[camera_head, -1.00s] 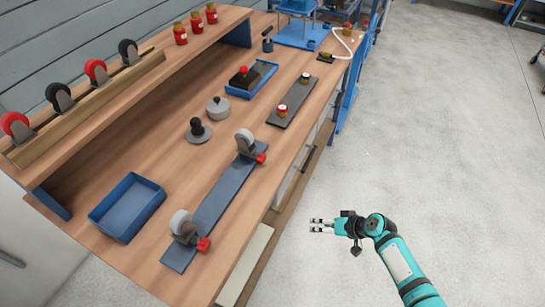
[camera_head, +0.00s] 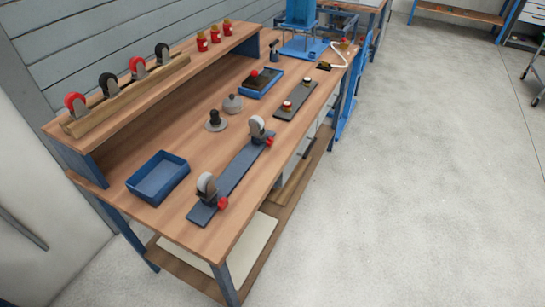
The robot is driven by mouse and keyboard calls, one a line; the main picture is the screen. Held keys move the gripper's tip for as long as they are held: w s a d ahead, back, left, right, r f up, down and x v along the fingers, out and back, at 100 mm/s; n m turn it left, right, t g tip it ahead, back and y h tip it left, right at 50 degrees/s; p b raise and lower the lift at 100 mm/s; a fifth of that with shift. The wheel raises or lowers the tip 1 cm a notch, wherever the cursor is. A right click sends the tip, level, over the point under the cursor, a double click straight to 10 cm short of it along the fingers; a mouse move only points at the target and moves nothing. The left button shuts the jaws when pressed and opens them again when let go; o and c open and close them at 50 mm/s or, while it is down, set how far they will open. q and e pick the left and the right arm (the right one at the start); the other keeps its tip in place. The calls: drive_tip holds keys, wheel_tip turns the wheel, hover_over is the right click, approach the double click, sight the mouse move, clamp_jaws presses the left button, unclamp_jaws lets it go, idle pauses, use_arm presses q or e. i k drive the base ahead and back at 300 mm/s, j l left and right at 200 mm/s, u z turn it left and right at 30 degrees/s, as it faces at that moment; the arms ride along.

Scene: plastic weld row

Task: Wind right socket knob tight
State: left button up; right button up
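A dark blue-grey base plate (camera_head: 236,171) lies along the front edge of the wooden workbench. It carries two sockets, each with a grey wheel standing upright in it. The farther socket's wheel (camera_head: 257,126) has a red knob (camera_head: 269,141) on its side facing the bench edge. The nearer socket's wheel (camera_head: 206,184) has a red knob (camera_head: 222,203) on the same side. How tight either knob is cannot be told from here. Neither of my grippers is in the head view.
A blue tray (camera_head: 158,178) stands left of the plate. A black-knobbed piece (camera_head: 215,121) and a grey lidded pot (camera_head: 233,104) stand behind it. A raised shelf (camera_head: 130,111) holds red and black wheels.

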sight(269, 141)
drive_tip(key=k+u, duration=0.1)
drive_tip(key=u, duration=1.8)
drive_tip(key=l+u, duration=0.75)
drive_tip(key=k+l+u, duration=0.1)
drive_tip(key=l+u, duration=0.3)
drive_tip(key=k+l+u, duration=0.1)
drive_tip(key=u, duration=0.3)
drive_tip(key=l, duration=0.1)
